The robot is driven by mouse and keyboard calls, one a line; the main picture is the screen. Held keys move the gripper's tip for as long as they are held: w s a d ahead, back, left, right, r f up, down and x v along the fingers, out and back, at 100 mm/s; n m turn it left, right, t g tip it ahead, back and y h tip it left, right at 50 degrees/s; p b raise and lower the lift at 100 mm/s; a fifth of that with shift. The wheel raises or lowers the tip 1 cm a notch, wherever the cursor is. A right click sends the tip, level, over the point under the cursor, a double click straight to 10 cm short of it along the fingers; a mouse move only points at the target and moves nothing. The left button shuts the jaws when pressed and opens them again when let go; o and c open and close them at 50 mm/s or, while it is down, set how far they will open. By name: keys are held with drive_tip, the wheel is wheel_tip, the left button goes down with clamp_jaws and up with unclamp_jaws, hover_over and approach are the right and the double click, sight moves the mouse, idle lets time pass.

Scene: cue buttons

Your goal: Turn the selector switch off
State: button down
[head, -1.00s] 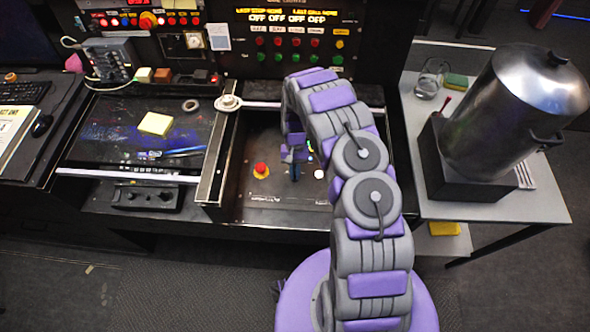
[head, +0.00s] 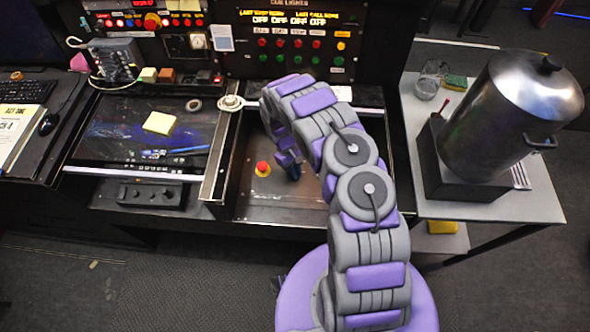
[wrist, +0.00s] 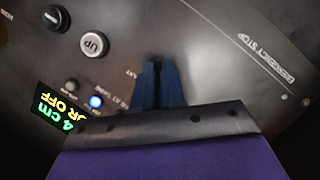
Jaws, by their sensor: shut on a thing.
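My gripper (wrist: 158,82) shows in the wrist view as two dark blue fingers close together over a dark panel (wrist: 210,55). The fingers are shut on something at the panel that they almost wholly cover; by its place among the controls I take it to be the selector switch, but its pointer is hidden. A black knob with a white line (wrist: 55,18) stands apart at the upper left. In the head view my gripper (head: 293,171) is low over the panel, right of a red mushroom button (head: 262,168), partly behind my arm.
A metal urn (head: 510,110) stands on the right side table. A box of indicator lights (head: 300,45) rises behind the panel.

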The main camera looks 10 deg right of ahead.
idle(0.4)
drive_tip(key=c, duration=1.2)
unclamp_jaws()
drive_tip(key=shift+p+v, duration=0.85)
drive_tip(key=shift+v, duration=7.85)
drive_tip(key=shift+s+a, duration=0.1)
drive_tip(key=shift+a, duration=0.05)
